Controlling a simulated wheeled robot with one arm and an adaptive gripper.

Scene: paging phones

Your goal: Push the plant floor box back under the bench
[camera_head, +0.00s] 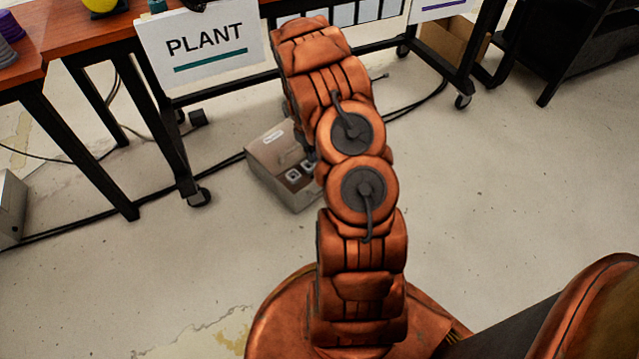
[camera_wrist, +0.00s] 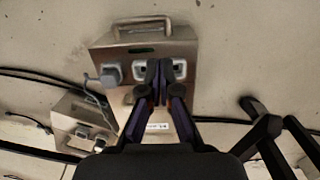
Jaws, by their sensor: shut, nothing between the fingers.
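The floor box (camera_head: 269,160) is a beige-grey box with a pale label and sockets. In the head view it sits on the floor by the bench with the PLANT sign (camera_head: 205,45), partly behind my arm.
Black cables (camera_head: 110,208) run along the floor past the box. Bench legs with casters (camera_head: 198,196) stand left of it. A second socket box (camera_wrist: 78,118) lies at the lower left in the wrist view. A grey box (camera_head: 10,208) is at the far left.

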